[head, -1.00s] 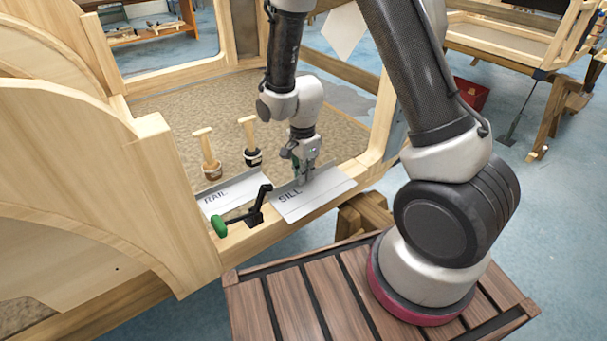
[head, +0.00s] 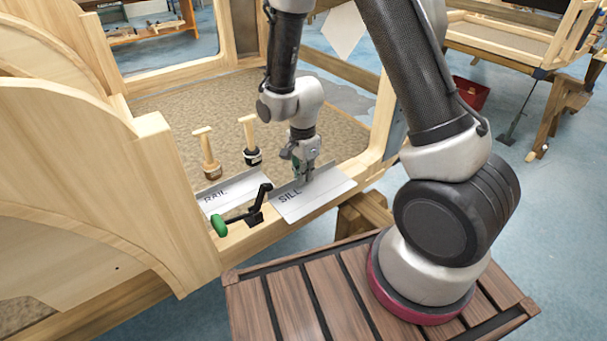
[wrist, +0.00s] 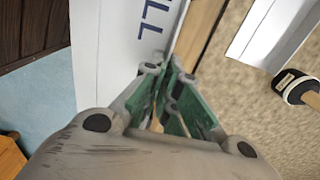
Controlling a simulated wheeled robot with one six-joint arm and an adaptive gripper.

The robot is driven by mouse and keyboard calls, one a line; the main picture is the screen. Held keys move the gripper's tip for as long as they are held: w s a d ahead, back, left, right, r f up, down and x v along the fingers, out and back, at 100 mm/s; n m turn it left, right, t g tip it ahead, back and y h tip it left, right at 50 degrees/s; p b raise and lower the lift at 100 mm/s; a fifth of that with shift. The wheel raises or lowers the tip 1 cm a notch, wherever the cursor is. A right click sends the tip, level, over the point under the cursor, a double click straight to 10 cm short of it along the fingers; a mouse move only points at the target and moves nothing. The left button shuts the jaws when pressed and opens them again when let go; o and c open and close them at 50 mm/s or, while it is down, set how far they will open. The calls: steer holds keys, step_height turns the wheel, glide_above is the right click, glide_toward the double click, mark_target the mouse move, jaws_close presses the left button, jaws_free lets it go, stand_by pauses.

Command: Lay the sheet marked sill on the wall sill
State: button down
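The white sheet marked SILL (head: 312,195) lies along the wooden wall sill (head: 245,238), to the right of a black clamp lever with a green knob (head: 220,226). I cannot tell whether it rests fully on the wood. My gripper (head: 307,177) points down at the sheet's far edge, near its middle. In the wrist view, the sheet (wrist: 105,50) fills the upper left, and the gripper's green-sided fingers (wrist: 168,78) come close together around its raised grey edge. The contact itself is partly hidden by the fingers.
A tall curved wooden frame (head: 90,170) blocks the left side. A red bin (head: 470,93) is at the far right.

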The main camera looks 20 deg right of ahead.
steer(key=c, duration=1.6)
jaws_free()
steer(key=shift+o, duration=0.6)
steer(key=o, duration=0.5)
steer(key=shift+r, duration=0.15)
steer(key=shift+r, duration=3.35)
